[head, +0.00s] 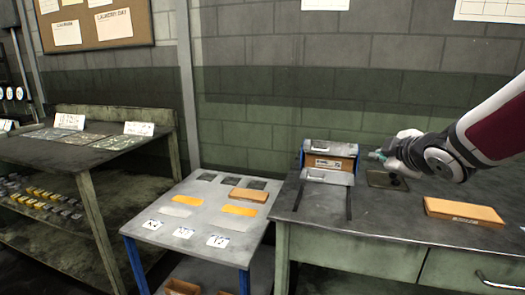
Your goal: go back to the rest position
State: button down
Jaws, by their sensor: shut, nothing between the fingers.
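My gripper (377,155) is at the end of my arm, which reaches in from the right. It is above the dark workbench (380,228), just right of a small metal and blue stand (317,174) that holds an orange-brown box (330,163). The fingertips point left toward the stand. They are small and partly blurred, and whether they touch the stand cannot be told. Nothing shows between the fingers, and the gripper is shut.
An orange-brown box (463,211) lies on the workbench at the right. A lower grey table (190,212) with orange pieces and labels stands left of the bench. A shelf unit (75,152) with several small parts is farther left. The bench front is mostly clear.

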jog(key=s+a+f+m+g, duration=0.3)
jog(key=s+m+g, duration=0.1)
jog(key=s, duration=1)
jog(key=s+a+f+m+g, duration=0.3)
jog(key=s+m+g, duration=0.2)
jog(key=s, duration=0.9)
jog(key=s+a+f+m+g, duration=0.2)
jog(key=s+a+m+g, duration=0.2)
jog(key=s, duration=1)
notch_tip(320, 180, up, 21)
jog(key=t+p, duration=0.3)
jog(key=p, duration=1.7)
jog(key=shift+d+t, duration=0.2)
jog(key=shift+t, duration=0.2)
jog(key=c, duration=2.4)
grip_release()
